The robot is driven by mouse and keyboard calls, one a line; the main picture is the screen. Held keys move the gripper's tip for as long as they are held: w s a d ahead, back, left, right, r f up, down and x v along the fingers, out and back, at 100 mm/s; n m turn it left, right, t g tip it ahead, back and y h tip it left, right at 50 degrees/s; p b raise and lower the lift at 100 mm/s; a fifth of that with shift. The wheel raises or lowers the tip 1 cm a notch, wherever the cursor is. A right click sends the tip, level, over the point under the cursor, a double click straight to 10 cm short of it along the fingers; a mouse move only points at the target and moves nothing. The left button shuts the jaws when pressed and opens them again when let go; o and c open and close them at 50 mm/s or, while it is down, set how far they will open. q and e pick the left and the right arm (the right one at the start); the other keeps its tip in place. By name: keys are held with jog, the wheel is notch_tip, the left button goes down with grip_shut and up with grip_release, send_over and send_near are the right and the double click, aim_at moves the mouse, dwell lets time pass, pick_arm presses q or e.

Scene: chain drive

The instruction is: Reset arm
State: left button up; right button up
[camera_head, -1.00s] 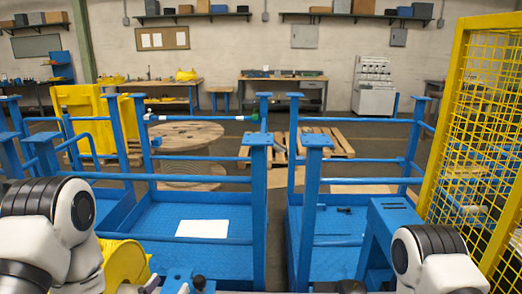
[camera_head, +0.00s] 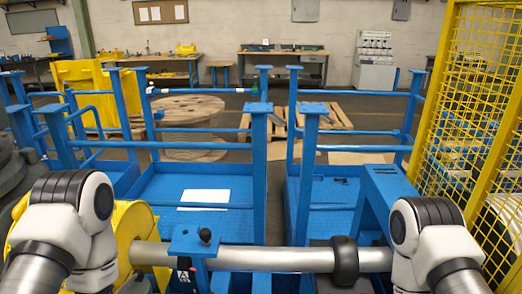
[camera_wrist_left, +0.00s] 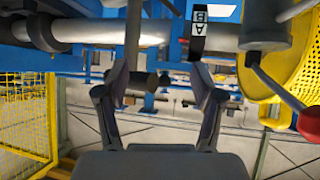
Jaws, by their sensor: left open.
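My left gripper (camera_wrist_left: 160,84) shows in the left wrist view with its two dark fingers spread apart. That view looks upside down. A grey metal shaft (camera_wrist_left: 88,31) crosses it beyond the fingers. In the head view my left arm's white joints are at lower left and my right arm's at lower right. Both arms run out of the bottom of the picture, so neither gripper shows there. My right gripper is not in view.
In the head view a horizontal metal shaft (camera_head: 275,259) with a black collar (camera_head: 344,261) spans between my arms. Blue railed platforms (camera_head: 160,222) lie beyond it. A yellow mesh guard (camera_head: 468,140) stands at right. A red-knobbed lever (camera_wrist_left: 308,122) is near the left wrist.

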pick_arm(q)
jog(key=s+a+f+n+g+y, duration=0.1)
jog(key=s+a+f+g, duration=0.1)
jog(key=s+f+g, duration=0.55)
jog(key=s+a+f+n+g+y, duration=0.15)
jog(key=s+f, duration=0.25)
jog(key=s, duration=0.7)
notch_tip(320, 180, down, 10)
jog(key=s+g+b, duration=0.1)
jog(key=s+b, duration=0.1)
jog(key=b, duration=0.8)
jog(key=shift+g, duration=0.3)
jog(key=shift+c, duration=0.4)
